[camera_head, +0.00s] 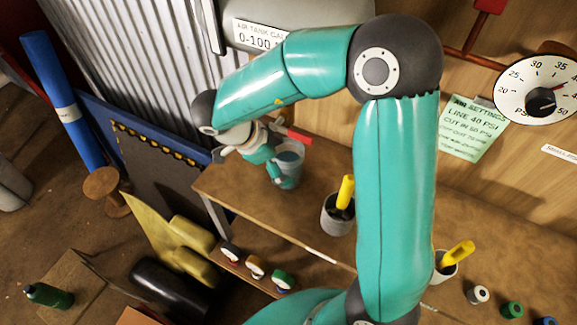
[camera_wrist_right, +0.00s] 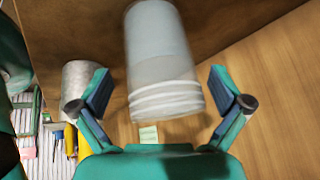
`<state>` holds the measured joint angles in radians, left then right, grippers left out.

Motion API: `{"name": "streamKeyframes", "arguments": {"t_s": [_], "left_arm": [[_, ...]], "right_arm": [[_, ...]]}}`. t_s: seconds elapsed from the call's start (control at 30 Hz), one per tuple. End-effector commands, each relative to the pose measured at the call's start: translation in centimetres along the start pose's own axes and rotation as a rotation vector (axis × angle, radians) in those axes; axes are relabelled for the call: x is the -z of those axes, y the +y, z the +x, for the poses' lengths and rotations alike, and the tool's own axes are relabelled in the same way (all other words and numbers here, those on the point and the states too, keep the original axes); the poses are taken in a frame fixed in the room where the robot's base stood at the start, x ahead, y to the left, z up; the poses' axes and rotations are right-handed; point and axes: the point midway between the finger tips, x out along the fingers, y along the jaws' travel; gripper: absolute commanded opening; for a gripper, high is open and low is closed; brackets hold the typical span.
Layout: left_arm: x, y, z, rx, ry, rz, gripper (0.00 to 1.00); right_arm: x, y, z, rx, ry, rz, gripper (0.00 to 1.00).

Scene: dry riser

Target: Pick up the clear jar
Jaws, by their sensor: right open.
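The clear jar (camera_head: 291,158) stands on the brown bench near its left end in the head view, partly hidden by my right gripper (camera_head: 268,158). In the right wrist view the jar (camera_wrist_right: 160,45) looks pale and blue-grey, with white ridged bands towards its near end. My right gripper (camera_wrist_right: 158,80) is open there, with one finger on each side of the jar. Gaps show between both fingers and the jar. My left gripper is not in view.
A grey pot (camera_head: 337,214) with a yellow handle stands on the bench right of the jar; another pot (camera_head: 446,264) is farther right. The bench edge (camera_head: 270,232) runs close by. A red lever (camera_head: 297,136) is just behind the jar.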

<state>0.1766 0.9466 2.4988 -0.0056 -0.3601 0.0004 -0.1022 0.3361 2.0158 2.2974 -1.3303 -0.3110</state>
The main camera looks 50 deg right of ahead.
Motion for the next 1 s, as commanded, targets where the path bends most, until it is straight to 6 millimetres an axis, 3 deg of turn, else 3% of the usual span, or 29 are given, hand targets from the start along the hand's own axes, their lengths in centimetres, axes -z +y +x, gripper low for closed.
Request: {"name": "streamKeyframes", "arguments": {"t_s": [0.13,0.4,0.8,0.87,0.9,1.0], "left_arm": [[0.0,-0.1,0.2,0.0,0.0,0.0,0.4],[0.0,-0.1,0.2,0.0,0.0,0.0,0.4],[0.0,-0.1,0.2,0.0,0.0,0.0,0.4],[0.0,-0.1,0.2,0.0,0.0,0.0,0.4],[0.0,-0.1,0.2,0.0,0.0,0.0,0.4],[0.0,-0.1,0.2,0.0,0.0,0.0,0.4]], "right_arm": [[0.0,0.0,1.7,-0.002,0.001,-0.001,1.0],[0.0,0.0,2.0,0.001,0.0,-0.001,1.0],[-0.1,0.0,2.0,0.001,-0.001,-0.001,0.35],[-0.1,0.0,2.0,0.0,-0.001,-0.001,0.35],[0.0,0.0,2.0,0.001,-0.001,-0.001,0.29],[-0.1,0.0,2.0,0.001,-0.001,-0.001,0.29]]}}
